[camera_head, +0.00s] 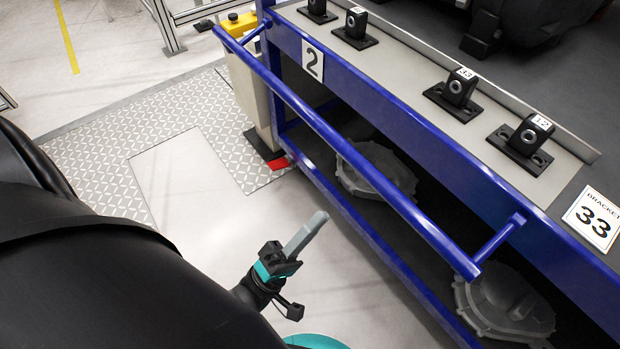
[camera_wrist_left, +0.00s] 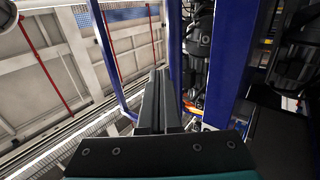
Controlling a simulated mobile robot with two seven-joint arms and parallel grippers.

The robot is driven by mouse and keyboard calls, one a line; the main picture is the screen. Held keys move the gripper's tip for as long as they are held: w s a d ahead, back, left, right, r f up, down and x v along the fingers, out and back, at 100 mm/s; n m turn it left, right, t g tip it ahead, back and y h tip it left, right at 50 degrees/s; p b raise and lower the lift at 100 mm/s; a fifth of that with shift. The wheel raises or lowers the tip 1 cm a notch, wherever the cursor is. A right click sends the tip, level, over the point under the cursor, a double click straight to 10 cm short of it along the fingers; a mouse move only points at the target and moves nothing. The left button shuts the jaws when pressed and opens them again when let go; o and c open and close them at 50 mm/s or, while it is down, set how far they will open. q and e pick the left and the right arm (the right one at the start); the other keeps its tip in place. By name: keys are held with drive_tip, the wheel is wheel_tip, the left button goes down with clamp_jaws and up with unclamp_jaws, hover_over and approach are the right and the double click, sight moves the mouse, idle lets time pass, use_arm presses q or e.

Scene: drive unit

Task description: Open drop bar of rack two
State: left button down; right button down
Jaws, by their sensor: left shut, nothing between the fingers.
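The drop bar (camera_head: 345,150) is a long blue tube on rack two. It runs along the rack's front and stands out from the upper beam on short blue side arms, one near each end. The rack (camera_head: 420,145) has a blue frame and a white plate (camera_head: 313,60) marked 2. My left gripper (camera_head: 318,220) is shut and empty, in front of the rack. In the head view it appears left of the bar, with a visible gap. Its closed fingers (camera_wrist_left: 159,78) also show in the left wrist view, with blue frame parts around them. My right gripper is not in view.
Black brackets (camera_head: 456,87) stand on the rack's top, with a "BRACKET 33" card (camera_head: 592,218) at right. Grey cast housings (camera_head: 375,170) lie on the shelf beneath. A yellow-topped post (camera_head: 245,85) stands at the rack's far end. The floor (camera_head: 190,180) left of the rack is clear.

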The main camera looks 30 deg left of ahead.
use_arm(q)
drive_tip(key=shift+s+a+f, duration=0.15)
drive_tip(key=shift+s+f, duration=0.15)
drive_tip(key=shift+s, duration=0.05)
